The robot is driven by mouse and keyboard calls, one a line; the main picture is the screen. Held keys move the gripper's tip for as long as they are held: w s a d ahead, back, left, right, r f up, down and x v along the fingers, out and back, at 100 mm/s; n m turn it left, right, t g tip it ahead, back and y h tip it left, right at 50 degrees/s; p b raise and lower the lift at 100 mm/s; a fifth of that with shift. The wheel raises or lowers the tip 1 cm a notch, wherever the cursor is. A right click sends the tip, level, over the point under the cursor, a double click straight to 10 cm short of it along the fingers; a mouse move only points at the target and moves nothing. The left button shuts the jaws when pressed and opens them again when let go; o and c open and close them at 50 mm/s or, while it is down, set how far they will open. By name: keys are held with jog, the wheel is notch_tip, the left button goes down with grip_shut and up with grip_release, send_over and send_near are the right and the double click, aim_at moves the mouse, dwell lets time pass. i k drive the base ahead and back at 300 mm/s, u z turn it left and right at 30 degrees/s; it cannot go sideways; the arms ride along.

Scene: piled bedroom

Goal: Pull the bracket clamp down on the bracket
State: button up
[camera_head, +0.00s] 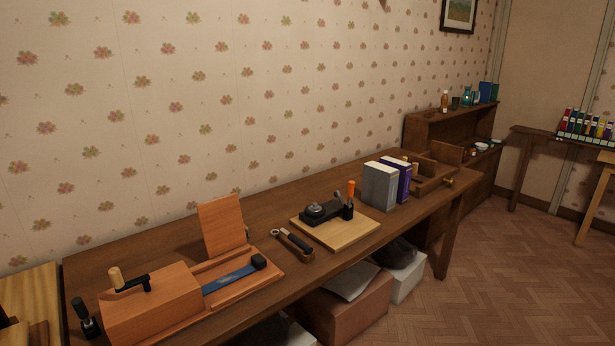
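A black toggle-style clamp (346,208) with an upright orange handle (351,188) stands on a light wooden board (341,237), on the long dark table. It looks like the bracket clamp, with its handle raised. To its left on the same board lies a dark, low part with a round grey top (318,209), which may be the bracket. It is too small to tell whether the clamp touches it. My gripper is not in view.
A wooden box (150,305) with a crank and an open lid (221,228) stands at the left. A black-handled tool (295,242) lies left of the board. Grey (379,187) and purple books stand close to its right. Boxes (345,305) sit under the table; the floor at right is clear.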

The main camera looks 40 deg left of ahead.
aim_at(351, 183)
jog(key=u, duration=0.95)
jog(key=i, duration=0.9)
jog(key=u, duration=0.95)
